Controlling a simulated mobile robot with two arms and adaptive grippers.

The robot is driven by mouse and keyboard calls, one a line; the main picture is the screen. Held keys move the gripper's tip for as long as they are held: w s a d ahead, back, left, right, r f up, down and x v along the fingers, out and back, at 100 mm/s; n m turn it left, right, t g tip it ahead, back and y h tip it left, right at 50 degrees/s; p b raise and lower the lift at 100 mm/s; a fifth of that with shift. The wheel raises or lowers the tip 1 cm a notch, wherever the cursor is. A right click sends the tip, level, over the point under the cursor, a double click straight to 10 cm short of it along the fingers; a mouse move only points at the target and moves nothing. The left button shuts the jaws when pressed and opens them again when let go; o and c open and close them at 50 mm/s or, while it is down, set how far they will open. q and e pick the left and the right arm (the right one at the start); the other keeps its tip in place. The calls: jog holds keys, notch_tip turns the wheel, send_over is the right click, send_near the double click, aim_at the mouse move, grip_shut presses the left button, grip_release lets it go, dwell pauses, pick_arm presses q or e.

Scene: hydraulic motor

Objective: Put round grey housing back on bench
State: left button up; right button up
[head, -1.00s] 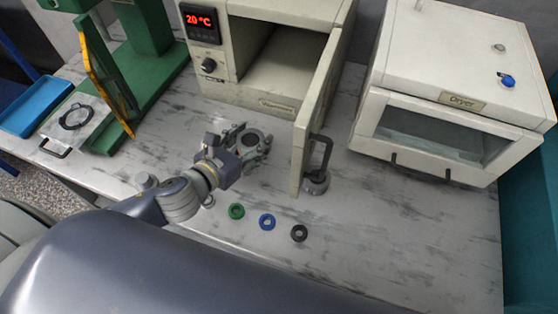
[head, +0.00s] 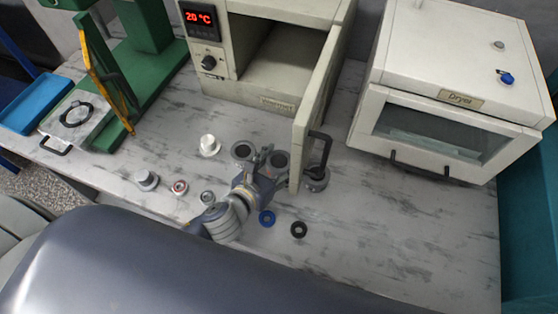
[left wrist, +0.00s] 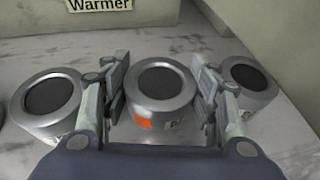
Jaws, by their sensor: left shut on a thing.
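My left gripper (head: 271,164) is shut on a round grey housing (head: 279,159) with a dark round top. In the left wrist view this housing (left wrist: 160,84), with an orange patch on its side, sits upright between the two fingers (left wrist: 160,100). It is at or just above the bench (head: 380,225); I cannot tell if it touches. A similar grey housing (left wrist: 50,102) stands on the left and another (left wrist: 250,82) on the right. In the head view these are beside the gripper (head: 242,151) and by the door handle (head: 316,180). My right gripper is not in view.
The warmer (head: 262,85) has its door (head: 318,105) open, close right of the gripper. A dryer (head: 455,110) stands at right. A white part (head: 208,146), blue ring (head: 267,218) and black ring (head: 299,230) lie nearby. The bench's front right is clear.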

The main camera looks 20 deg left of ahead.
pick_arm(q)
jog(key=o, duration=1.2)
jog(key=shift+f, duration=0.1)
jog(key=shift+s+a, duration=0.1)
jog(key=shift+s, duration=0.25)
jog(key=b+v, duration=0.1)
jog(key=v, duration=0.9)
jog(key=shift+s+r, duration=0.25)
jog(key=shift+s+a+r, duration=0.1)
jog(key=shift+s+r, duration=0.15)
jog(key=shift+s, duration=0.15)
